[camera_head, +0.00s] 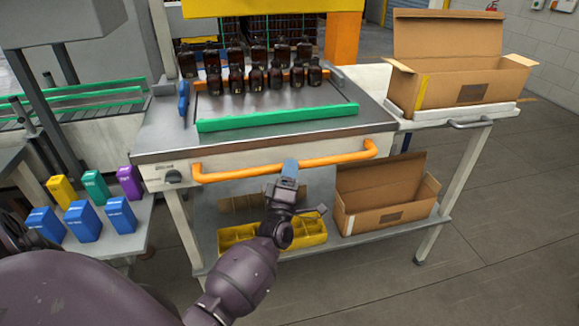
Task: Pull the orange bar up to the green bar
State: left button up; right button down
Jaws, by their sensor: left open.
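My right gripper is not in view.
Several amber bottles (255,79) stand behind the green bar. An open cardboard box (459,87) stands on the right side table. Another box (385,194) and a yellow divided tray (237,236) sit on the lower shelf. Blue cartons (83,221) stand at left.

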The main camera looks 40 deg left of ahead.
pick_arm(q)
jog(key=shift+w+a+r, duration=0.2)
jog(key=shift+w+r, duration=0.1)
jog(key=shift+w, duration=0.15)
grip_shut()
